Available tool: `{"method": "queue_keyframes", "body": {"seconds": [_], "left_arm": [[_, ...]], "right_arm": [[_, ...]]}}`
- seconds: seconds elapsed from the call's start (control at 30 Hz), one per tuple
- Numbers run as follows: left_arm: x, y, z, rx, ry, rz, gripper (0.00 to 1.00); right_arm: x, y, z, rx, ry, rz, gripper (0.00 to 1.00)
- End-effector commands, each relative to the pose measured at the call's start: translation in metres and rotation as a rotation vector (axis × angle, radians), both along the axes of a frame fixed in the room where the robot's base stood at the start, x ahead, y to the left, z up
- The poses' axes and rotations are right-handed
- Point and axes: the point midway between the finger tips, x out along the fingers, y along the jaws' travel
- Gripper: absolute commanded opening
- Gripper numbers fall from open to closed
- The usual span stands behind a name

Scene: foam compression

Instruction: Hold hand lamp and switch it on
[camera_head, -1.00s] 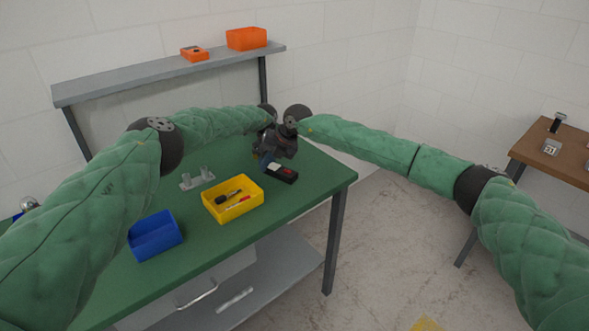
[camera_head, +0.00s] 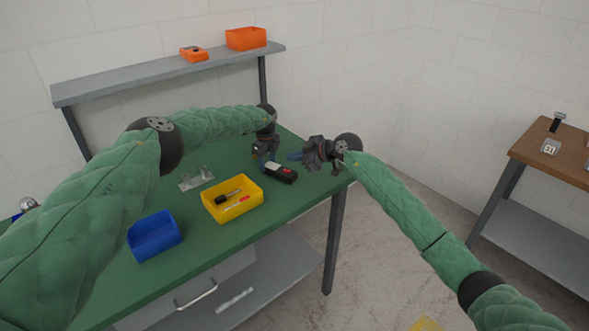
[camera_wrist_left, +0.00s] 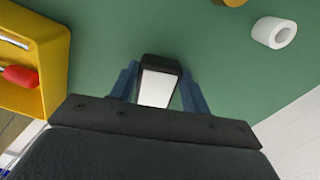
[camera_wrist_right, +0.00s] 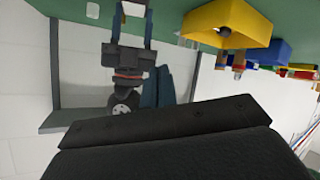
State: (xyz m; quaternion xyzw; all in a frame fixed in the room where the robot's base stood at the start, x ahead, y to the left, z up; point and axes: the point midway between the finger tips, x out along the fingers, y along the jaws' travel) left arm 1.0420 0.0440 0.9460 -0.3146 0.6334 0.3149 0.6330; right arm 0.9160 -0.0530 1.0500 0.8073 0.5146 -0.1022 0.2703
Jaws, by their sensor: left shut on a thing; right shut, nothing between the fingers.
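The hand lamp (camera_head: 284,174) is a black body with a red spot and a pale panel, near the right end of the green table. My left gripper (camera_head: 266,157) is shut on it. In the left wrist view the lamp's black-framed white face (camera_wrist_left: 157,86) sits between the blue fingers; I cannot tell whether it is lit. The right wrist view shows the left gripper (camera_wrist_right: 132,25) around the lamp. My right gripper (camera_head: 293,157) is shut and empty, right of the lamp and apart from it. Its blue fingers (camera_wrist_right: 156,87) show in the right wrist view.
A yellow bin (camera_head: 211,209) with tools and a blue bin (camera_head: 143,252) stand left of the lamp on the green table (camera_head: 290,205). A grey fixture (camera_head: 188,184) stands behind them. A white ring (camera_wrist_left: 262,30) lies near the left gripper. A shelf (camera_head: 150,78) runs behind.

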Motion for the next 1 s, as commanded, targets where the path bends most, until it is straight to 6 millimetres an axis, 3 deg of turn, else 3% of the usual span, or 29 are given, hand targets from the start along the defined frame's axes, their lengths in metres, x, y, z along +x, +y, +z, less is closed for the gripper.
{"method": "queue_keyframes", "body": {"seconds": [0.2, 0.4, 0.8, 1.0], "left_arm": [[0.0, 0.0, 0.0, 0.0, 0.0, 0.0, 0.18], [0.0, 0.0, 0.0, 0.0, 0.0, 0.0, 0.18], [0.0, 0.0, 0.0, 0.0, 0.0, 0.0, 0.18], [0.0, 0.0, 0.0, 0.0, 0.0, 0.0, 0.18]], "right_arm": [[-0.001, -0.047, -0.008, 0.177, 0.16, -0.187, 0.0], [-0.002, -0.069, -0.01, 0.257, 0.229, -0.268, 0.0], [-0.002, -0.072, -0.01, 0.27, 0.24, -0.28, 0.0], [0.006, -0.063, -0.014, 0.27, 0.241, -0.279, 0.0]]}}
